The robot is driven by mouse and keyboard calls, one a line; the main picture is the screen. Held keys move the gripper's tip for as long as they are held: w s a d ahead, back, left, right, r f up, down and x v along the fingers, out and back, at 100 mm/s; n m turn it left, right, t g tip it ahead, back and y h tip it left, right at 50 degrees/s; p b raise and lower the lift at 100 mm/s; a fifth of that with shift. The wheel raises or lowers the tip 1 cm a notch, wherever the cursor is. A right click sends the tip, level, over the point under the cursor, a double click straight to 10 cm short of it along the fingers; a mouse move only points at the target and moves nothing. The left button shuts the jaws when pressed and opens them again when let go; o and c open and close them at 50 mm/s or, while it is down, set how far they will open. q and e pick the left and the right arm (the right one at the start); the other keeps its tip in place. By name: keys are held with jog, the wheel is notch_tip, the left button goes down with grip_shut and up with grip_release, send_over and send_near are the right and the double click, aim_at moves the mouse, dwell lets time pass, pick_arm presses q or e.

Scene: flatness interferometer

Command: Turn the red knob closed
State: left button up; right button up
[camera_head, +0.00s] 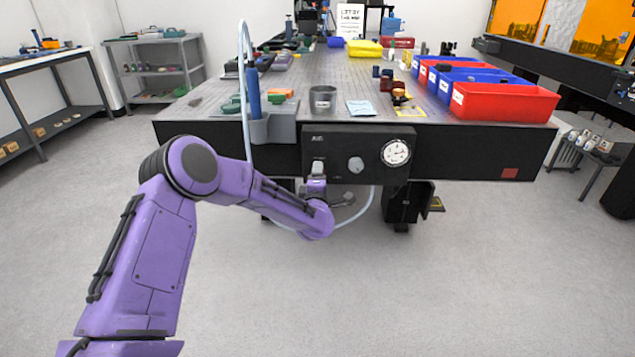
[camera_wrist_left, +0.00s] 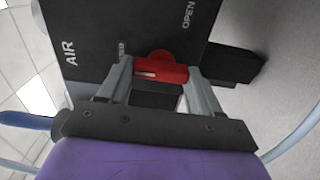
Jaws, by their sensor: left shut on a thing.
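The red knob (camera_wrist_left: 160,70) is on the black panel (camera_wrist_left: 110,30) marked AIR in the left wrist view. A pale line runs along its bar. The word OPEN is printed on one side of it, and a smaller label beside a finger is too small to read. My left gripper (camera_wrist_left: 161,73) is shut on the knob, one finger at each end of its bar. In the head view, my left gripper (camera_head: 318,168) is at the left part of the black panel (camera_head: 340,140) on the table's front. The knob is hidden there by the gripper. My right gripper is not in view.
A grey knob (camera_head: 355,165) and a round dial gauge (camera_head: 396,152) are on the panel, right of my gripper. A pale hose (camera_head: 247,100) loops near my arm. Blue and red bins (camera_head: 505,103) stand on the table's right. The floor in front is clear.

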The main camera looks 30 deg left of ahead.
pick_arm(q)
jog(key=shift+f, duration=0.1)
dwell(0.5)
jog(key=o, duration=1.1)
jog(key=shift+c, duration=0.2)
jog(key=shift+s+d, duration=0.1)
jog(key=v, duration=1)
jog(key=shift+s, duration=0.15)
